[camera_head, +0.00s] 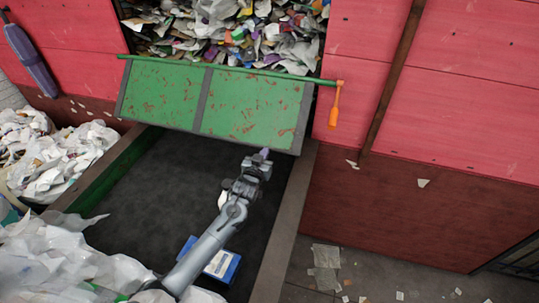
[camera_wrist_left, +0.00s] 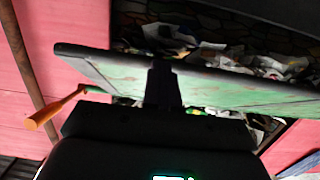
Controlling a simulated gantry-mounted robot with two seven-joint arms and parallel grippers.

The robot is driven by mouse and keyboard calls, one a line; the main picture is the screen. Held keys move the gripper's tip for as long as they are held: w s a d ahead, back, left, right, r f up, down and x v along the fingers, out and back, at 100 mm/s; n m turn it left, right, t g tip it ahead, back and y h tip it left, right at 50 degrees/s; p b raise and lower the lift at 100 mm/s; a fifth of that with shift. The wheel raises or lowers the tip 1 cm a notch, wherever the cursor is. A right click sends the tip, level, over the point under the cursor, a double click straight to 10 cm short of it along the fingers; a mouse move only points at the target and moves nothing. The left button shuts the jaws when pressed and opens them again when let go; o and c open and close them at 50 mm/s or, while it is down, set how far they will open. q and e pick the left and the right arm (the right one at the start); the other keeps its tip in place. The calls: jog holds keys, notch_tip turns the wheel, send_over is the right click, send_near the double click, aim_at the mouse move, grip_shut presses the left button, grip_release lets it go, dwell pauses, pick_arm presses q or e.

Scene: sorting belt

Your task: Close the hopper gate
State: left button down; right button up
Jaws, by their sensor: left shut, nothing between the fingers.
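The hopper gate (camera_head: 245,105) is a green, rust-flecked panel with dark edge strips. It hangs from a green bar (camera_head: 220,67) across the hopper mouth and leans out over the belt, with waste in view above it. An orange handle (camera_head: 334,105) hangs at the bar's right end. My left gripper (camera_head: 264,153) is shut and empty, near the gate's lower edge towards its right; contact cannot be told. In the left wrist view the dark fingers (camera_wrist_left: 163,78) overlap the edge of the gate (camera_wrist_left: 225,90), and the orange handle (camera_wrist_left: 52,110) is at left. My right gripper is not in view.
The dark belt (camera_head: 150,190) runs below the gate, with a blue and white piece (camera_head: 222,265) on it beside my left arm. White waste bags (camera_head: 50,265) pile up at lower left. Red panelled walls (camera_head: 460,90) flank the hopper mouth, which is full of mixed waste (camera_head: 235,30).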

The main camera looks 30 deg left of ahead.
pick_arm(q)
jog(key=shift+w+d+f, duration=0.1)
jog(key=shift+w, duration=0.05)
jog(key=d+r, duration=1.1)
jog(key=shift+s+d, duration=0.25)
jog(key=shift+d, duration=0.05)
dwell(0.6)
